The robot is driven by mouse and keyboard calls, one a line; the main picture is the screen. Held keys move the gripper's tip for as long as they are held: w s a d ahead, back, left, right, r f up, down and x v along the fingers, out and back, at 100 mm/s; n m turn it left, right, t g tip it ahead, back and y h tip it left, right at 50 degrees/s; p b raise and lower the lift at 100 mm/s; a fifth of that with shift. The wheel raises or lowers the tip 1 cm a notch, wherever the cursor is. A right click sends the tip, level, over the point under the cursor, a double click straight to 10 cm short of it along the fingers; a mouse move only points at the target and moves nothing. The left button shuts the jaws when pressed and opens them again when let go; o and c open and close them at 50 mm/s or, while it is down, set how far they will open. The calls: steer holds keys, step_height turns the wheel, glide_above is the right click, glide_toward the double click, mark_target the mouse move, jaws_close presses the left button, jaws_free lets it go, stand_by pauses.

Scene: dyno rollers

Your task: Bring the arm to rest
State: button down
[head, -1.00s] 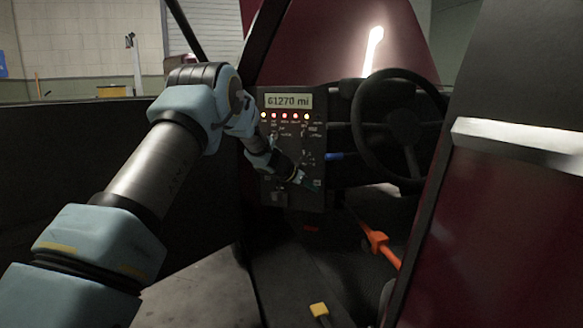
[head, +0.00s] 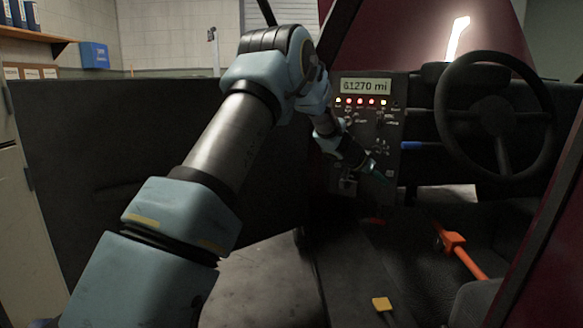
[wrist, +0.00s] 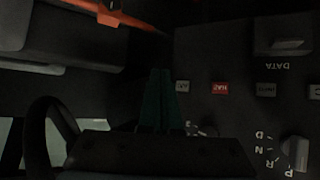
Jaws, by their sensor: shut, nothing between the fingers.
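My arm (head: 228,130) reaches forward from the lower left, bent at the elbow, through the open side of a dark red vehicle. My gripper (head: 380,172) is small and dim in the head view, in front of the lower right of the dashboard panel (head: 352,112). In the wrist view its green fingers (wrist: 158,98) are together with nothing between them. The panel's labelled buttons, a DATA slot and a gear dial (wrist: 295,152) show to their right. I cannot tell whether the fingertips touch the panel.
A steering wheel (head: 497,115) stands right of the panel. A dark door (head: 150,160) lies left of my arm, with a cabinet (head: 25,220) and a blue box (head: 95,55) beyond.

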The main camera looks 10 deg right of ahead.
steer(key=s+a+f+n+y, duration=0.1)
steer(key=s+a+n+y, duration=0.25)
steer(key=a, duration=1.05)
steer(key=s+a+f+n+y, duration=0.1)
steer(key=s+a+n+y, duration=0.3)
steer(key=a, duration=1.1)
steer(key=s+a+f+n+g+y, duration=0.1)
steer(key=s+a+n, duration=0.2)
steer(key=s+a, duration=0.65)
steer(key=s+a+f+n+y, duration=0.1)
steer(key=s+a+n+y, duration=0.1)
steer(key=s+a, duration=0.75)
step_height(320, 180, up, 26)
steer(key=a+p, duration=0.2)
steer(key=p, duration=2.4)
steer(key=shift+w+n+g, duration=0.15)
steer(key=shift+n+g, duration=0.15)
steer(key=shift+n, duration=0.05)
steer(key=shift+a, duration=0.1)
